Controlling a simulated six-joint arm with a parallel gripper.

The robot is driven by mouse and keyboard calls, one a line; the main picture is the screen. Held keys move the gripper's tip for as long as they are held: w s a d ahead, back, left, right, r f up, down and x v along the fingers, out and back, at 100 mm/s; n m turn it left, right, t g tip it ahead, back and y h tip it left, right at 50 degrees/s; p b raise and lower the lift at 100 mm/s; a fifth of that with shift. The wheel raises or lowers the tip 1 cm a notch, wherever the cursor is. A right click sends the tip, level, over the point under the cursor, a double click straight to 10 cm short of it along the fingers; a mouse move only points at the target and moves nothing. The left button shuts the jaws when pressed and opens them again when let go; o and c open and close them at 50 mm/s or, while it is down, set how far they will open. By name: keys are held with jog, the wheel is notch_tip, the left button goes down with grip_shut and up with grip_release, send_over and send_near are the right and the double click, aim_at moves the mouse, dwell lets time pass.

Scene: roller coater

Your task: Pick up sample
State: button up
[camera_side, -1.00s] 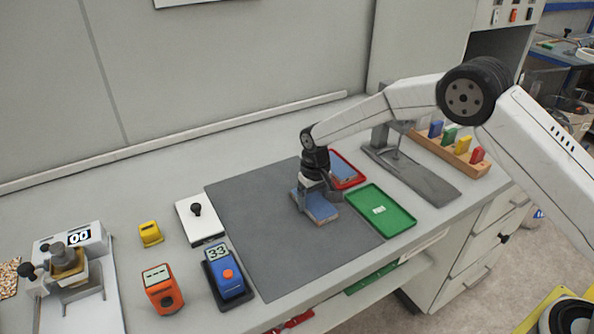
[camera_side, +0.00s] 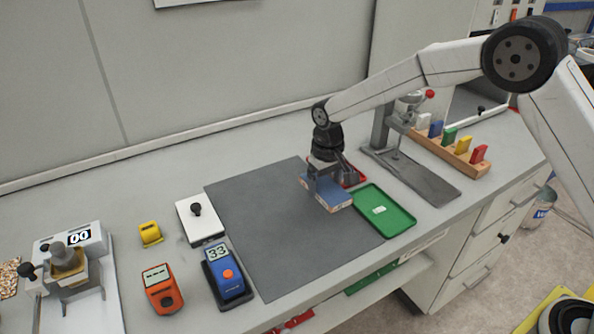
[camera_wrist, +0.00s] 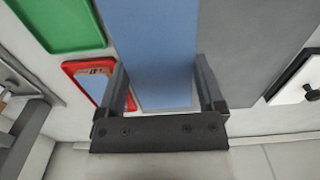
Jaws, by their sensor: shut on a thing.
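The sample is a flat blue panel (camera_side: 331,197) with a pale brown edge, near the right side of the dark grey mat. My gripper (camera_side: 322,184) is shut on it at its far end. In the side view the panel appears slightly raised over the mat. In the wrist view the blue panel (camera_wrist: 150,45) runs up between the two fingers of my gripper (camera_wrist: 163,85). The panel's far end is partly hidden by the fingers in the side view.
The dark grey mat (camera_side: 265,225) is otherwise bare. A green tray (camera_side: 398,218) lies to its right, and a red tray (camera_side: 361,172) sits behind my gripper. A metal stand (camera_side: 430,180) and a wooden rack (camera_side: 455,160) are at the right. Devices stand at the left.

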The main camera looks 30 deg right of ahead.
jog(key=s+d+r, duration=0.1)
jog(key=s+r, duration=0.5)
jog(key=s, duration=0.4)
jog(key=shift+s+d, duration=0.2)
jog(key=shift+d, duration=0.2)
jog(key=s+d, duration=0.9)
jog(key=d, duration=0.1)
jog(key=shift+s+d+r, duration=0.2)
jog(key=shift+s, duration=0.2)
send_over(381, 211)
jog(key=s, duration=0.1)
notch_tip(381, 211, down, 8)
jog(key=shift+s+a+f, duration=0.1)
jog(key=shift+w+f, duration=0.6)
